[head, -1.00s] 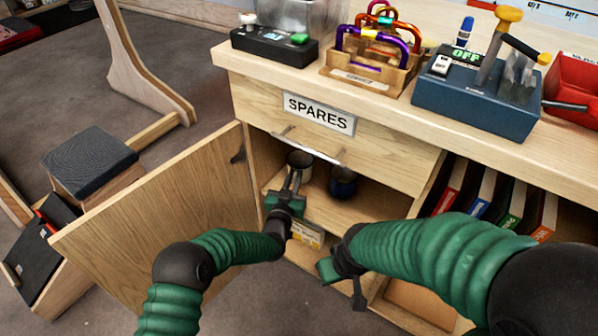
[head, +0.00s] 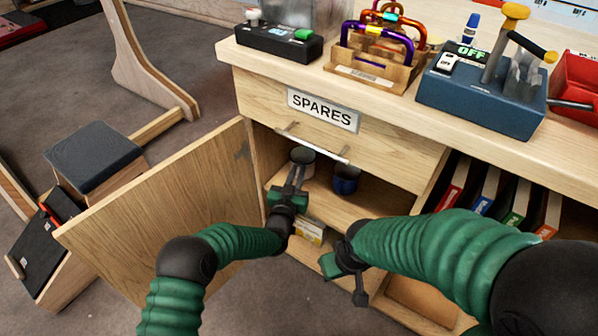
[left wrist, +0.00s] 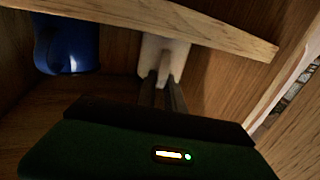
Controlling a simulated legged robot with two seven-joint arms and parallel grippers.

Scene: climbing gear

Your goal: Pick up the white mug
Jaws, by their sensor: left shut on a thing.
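The white mug (head: 303,155) stands inside the open cupboard under the drawer, partly hidden by the drawer's bar handle and my gripper. My left gripper (head: 298,172) reaches into the cupboard and is shut on the mug. In the left wrist view, the mug (left wrist: 178,48) is pale, and its handle faces me between the fingertips (left wrist: 162,82). The shelf board hides part of it. My right gripper (head: 348,278) hangs in front of the cupboard, apart from the mugs; its finger gap is unclear.
A blue mug (head: 346,178) stands just right of the white mug. The open door (head: 165,215) is to the left. The drawer front (head: 340,125) with a bar handle is close above. Binders (head: 485,190) stand at the right. A yellow-labelled box (head: 311,231) is below.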

